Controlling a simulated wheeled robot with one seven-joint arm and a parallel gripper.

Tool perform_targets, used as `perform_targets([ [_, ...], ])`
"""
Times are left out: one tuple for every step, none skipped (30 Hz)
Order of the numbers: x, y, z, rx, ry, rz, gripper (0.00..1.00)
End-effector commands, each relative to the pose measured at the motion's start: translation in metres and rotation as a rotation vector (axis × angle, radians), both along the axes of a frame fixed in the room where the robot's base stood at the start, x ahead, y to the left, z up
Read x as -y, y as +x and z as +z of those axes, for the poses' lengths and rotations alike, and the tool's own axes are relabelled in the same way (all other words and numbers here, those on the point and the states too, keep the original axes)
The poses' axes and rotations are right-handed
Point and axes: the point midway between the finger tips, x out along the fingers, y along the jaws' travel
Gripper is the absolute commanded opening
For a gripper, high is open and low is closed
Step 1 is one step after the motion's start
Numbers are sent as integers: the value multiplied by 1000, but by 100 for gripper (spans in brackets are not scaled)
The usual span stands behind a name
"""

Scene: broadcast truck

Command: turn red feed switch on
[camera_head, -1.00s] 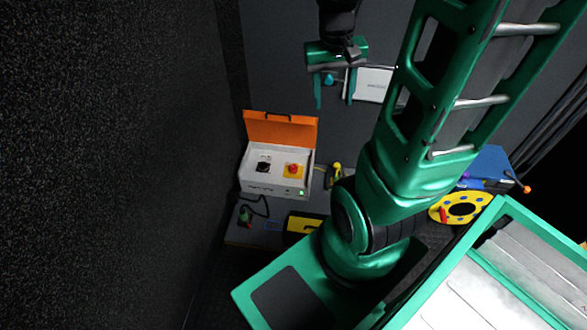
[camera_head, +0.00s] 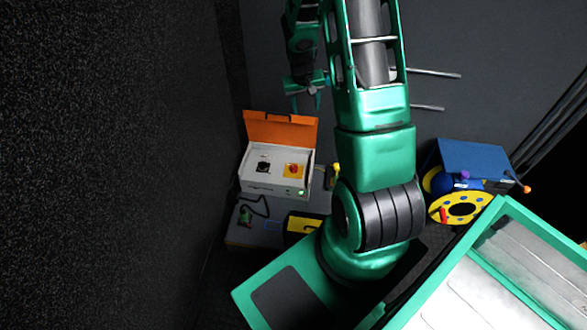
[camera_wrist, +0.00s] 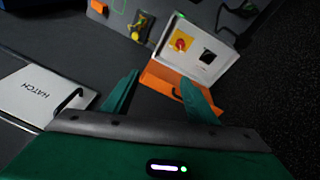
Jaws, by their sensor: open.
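The red feed switch (camera_head: 293,170) is a red rotary knob on a yellow plate. It sits on the right of the white panel of a switch box (camera_head: 275,190) with a raised orange lid (camera_head: 281,129). A black knob (camera_head: 263,167) is to its left. In the wrist view the red switch (camera_wrist: 181,44) is beyond the fingertips, and the orange lid (camera_wrist: 175,85) lies partly behind the right finger. My gripper (camera_head: 306,108) is open and empty, up and behind the box, apart from it. Its two green fingers (camera_wrist: 162,78) show in the wrist view. The switch's setting is too small to tell.
A small green light (camera_head: 301,192) shows on the box front. A black and yellow item (camera_head: 305,223) and a dark cable (camera_head: 258,206) lie near the box. A blue case (camera_head: 475,160) and yellow reel (camera_head: 460,208) are right. A HATCH panel (camera_wrist: 42,95) is left in the wrist view.

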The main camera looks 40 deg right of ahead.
Motion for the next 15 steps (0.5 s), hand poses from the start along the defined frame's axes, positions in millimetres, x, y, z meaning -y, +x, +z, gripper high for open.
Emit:
perform_targets([
  [3, 6, -18, 2, 2, 1, 52],
  [4, 10, -26, 6, 2, 2, 52],
  [6, 15, -38, 13, 2, 5, 52],
  [7, 19, -47, 17, 2, 6, 52],
  [8, 23, -56, 23, 3, 6, 52],
  [10, 27, -68, 30, 3, 6, 52],
  [11, 30, -78, 33, 4, 6, 52],
  [12, 33, -87, 40, 4, 7, 52],
  [12, 37, -99, 47, 6, 7, 52],
  [13, 40, -109, 52, 7, 8, 52],
  [13, 42, -118, 56, 9, 7, 52],
  [14, 45, -131, 64, 9, 6, 52],
  [14, 47, -141, 71, 11, 6, 52],
  [15, 49, -150, 75, 12, 4, 52],
  [15, 52, -163, 84, 14, 4, 52],
])
